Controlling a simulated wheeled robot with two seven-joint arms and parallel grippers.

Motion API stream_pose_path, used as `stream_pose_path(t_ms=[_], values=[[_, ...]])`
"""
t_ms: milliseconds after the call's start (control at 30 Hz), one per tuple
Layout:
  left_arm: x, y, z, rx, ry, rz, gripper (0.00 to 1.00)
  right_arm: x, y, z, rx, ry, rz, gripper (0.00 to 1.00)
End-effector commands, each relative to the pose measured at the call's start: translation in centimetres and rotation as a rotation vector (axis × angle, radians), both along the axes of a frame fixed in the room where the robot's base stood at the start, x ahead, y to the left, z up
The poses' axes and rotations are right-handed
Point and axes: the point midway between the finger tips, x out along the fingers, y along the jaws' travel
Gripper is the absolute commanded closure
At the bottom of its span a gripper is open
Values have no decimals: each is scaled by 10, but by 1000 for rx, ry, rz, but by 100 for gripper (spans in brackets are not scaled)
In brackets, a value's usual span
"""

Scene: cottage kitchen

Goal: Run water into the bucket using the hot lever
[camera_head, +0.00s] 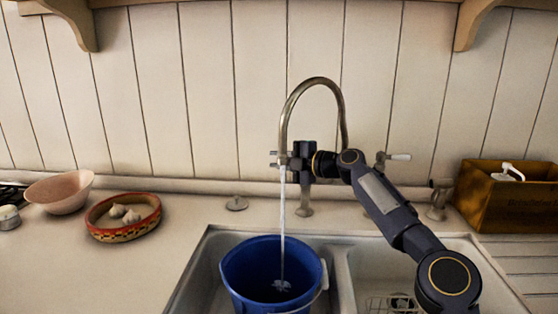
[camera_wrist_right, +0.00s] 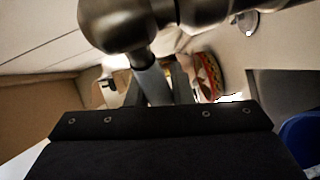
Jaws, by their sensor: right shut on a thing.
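A curved metal tap (camera_head: 312,83) stands behind the sink. A thin stream of water (camera_head: 282,220) falls from its spout into the blue bucket (camera_head: 235,265). The bucket stands upright in the left sink basin, and the water splashes inside it. My right gripper (camera_head: 284,162) is shut on the tap's left lever, which it mostly hides. In the right wrist view its fingers (camera_wrist_right: 163,90) are close together below the metal tap body (camera_wrist_right: 120,22). The tap's right lever (camera_head: 399,157), with a white handle, is free. The bucket's edge shows in the right wrist view (camera_wrist_right: 301,142). My left gripper is not in view.
A pink bowl (camera_head: 58,192) and a red patterned dish (camera_head: 122,233) with garlic stand on the left counter. A wooden box (camera_head: 500,205) stands at the right. The right basin (camera_head: 462,249) holds a wire rack (camera_head: 385,305).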

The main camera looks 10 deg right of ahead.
Motion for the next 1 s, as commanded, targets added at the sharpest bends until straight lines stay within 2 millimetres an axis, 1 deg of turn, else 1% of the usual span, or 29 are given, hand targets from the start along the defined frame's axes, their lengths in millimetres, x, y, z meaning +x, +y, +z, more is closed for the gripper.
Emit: stream_pose_path(t_ms=[67,100,200,233,467,567,667,800,1000], values=[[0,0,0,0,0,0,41,0,1,-3,-2,6,2,100],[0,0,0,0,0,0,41,0,1,-3,-2,6,2,74],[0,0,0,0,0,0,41,0,0,-3,-2,5,1,61],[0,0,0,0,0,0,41,0,0,-2,-2,4,1,59],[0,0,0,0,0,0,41,0,0,-1,-1,2,0,59],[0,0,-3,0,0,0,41,-2,-4,-1,-1,1,-2,59],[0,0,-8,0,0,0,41,-10,-14,-1,-1,0,-3,59],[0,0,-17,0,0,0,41,-26,-34,1,-2,1,-3,59],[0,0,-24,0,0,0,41,-44,-55,6,-2,2,-3,59]])
